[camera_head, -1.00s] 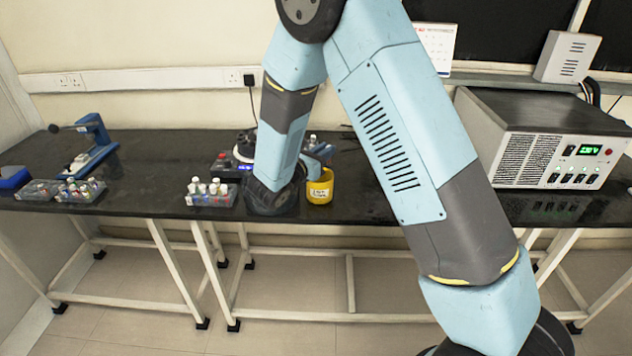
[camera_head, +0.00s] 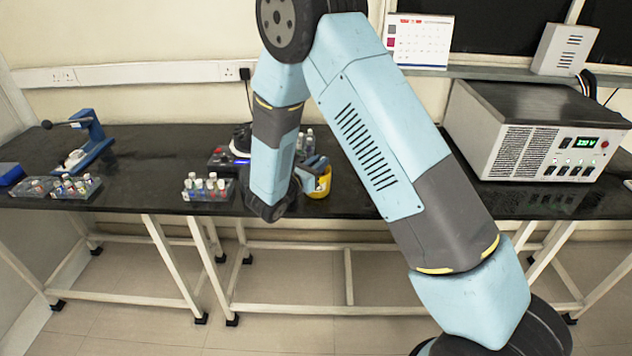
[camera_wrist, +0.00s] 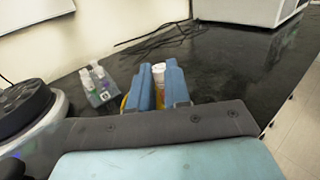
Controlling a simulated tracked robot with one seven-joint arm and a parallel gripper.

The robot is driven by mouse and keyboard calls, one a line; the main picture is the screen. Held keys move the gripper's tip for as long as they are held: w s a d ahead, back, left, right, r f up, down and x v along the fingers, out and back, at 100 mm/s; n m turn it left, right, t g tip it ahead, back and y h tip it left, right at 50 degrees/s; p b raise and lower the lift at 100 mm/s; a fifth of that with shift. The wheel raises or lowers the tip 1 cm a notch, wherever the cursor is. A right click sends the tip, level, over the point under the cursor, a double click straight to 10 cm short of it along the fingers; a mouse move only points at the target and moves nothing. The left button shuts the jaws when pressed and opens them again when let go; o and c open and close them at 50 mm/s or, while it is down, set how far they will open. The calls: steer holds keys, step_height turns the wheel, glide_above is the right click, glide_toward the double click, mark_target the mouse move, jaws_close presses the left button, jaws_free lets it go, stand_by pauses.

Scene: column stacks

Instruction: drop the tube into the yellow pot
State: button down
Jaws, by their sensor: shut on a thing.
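The yellow pot (camera_head: 325,183) stands near the bench's front edge in the head view, its upper left covered by my gripper (camera_head: 316,164). In the wrist view only a thin yellow strip of the pot (camera_wrist: 124,103) shows left of the left finger. There my blue gripper fingers (camera_wrist: 160,86) are shut on the tube (camera_wrist: 159,72), which has a white cap and an orange-red part below. The tube's lower end is hidden. The fingers overlap the pot's rim in the head view; I cannot tell how high above it they are.
A rack of capped tubes (camera_head: 208,194) stands left of my arm, and another rack (camera_head: 76,188) is at far left. A large power unit (camera_head: 530,135) occupies the bench's right.

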steer(key=c, duration=1)
jaws_free()
steer(key=shift+s, duration=0.1)
steer(key=v, duration=1.3)
steer(key=shift+s+a, duration=0.2)
steer(key=shift+a, duration=0.1)
steer(key=s+d+r+m+g, duration=0.3)
steer(key=d+r+m+g, duration=0.4)
steer(key=d, duration=0.5)
steer(key=s+d+r+m+g, duration=0.2)
steer(key=d+r+m+g, duration=0.45)
steer(key=d, duration=0.55)
steer(key=s+d+r+m+t+y, duration=0.2)
steer(key=s+d+r+m+y, duration=0.1)
steer(key=s+r+m+y, duration=0.2)
steer(key=s+d+r+m+t+y, duration=0.2)
steer(key=s+r+m+y, duration=0.3)
steer(key=s+m, duration=0.5)
step_height(320, 180, up, 3)
steer(key=shift+s+d+f+t+y, duration=0.15)
steer(key=shift+s+d+t+y, duration=0.35)
steer(key=shift+d, duration=0.4)
